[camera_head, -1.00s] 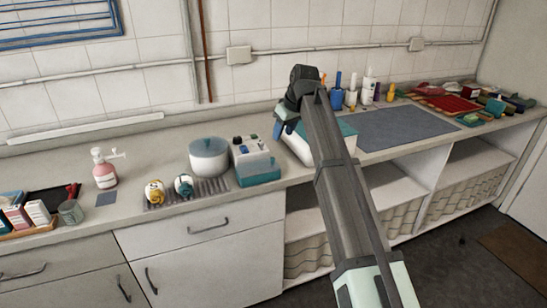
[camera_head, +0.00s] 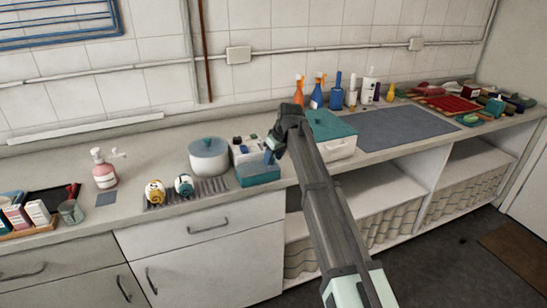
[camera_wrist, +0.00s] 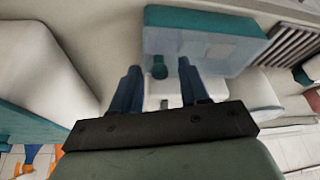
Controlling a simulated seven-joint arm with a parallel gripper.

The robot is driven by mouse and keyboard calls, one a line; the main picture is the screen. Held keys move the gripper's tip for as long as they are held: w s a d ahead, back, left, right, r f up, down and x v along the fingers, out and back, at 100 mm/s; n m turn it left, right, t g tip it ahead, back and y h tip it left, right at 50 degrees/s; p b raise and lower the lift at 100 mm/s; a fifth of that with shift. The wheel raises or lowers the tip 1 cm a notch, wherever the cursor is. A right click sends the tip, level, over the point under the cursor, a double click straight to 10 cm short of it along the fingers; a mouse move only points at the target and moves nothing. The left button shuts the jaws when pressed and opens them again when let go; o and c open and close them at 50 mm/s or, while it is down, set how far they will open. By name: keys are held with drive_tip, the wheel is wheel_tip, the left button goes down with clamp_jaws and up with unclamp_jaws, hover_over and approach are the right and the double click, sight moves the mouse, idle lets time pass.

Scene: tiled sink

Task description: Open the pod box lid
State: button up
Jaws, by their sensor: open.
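A box with a teal base and a pale translucent top (camera_head: 258,173), which I take as the pod box, stands near the counter's front edge in the head view. It also shows at the top of the wrist view (camera_wrist: 210,45); the translucent part appears in place, with a small teal tab on its near side. My gripper (camera_head: 270,152) is at the box's right rear in the head view. In the wrist view the open blue fingers (camera_wrist: 160,68) stand either side of the tab. Contact cannot be told.
A white box with a teal lid (camera_head: 330,127) stands close to the right of my gripper. A white container with small dark items (camera_head: 243,147) sits behind the pod box. A round lidded pot (camera_head: 209,160) and a rack with two mugs are left. Spray bottles stand behind.

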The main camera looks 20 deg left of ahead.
drive_tip(key=shift+f, duration=0.2)
drive_tip(key=shift+c, duration=0.3)
clamp_jaws()
idle(0.3)
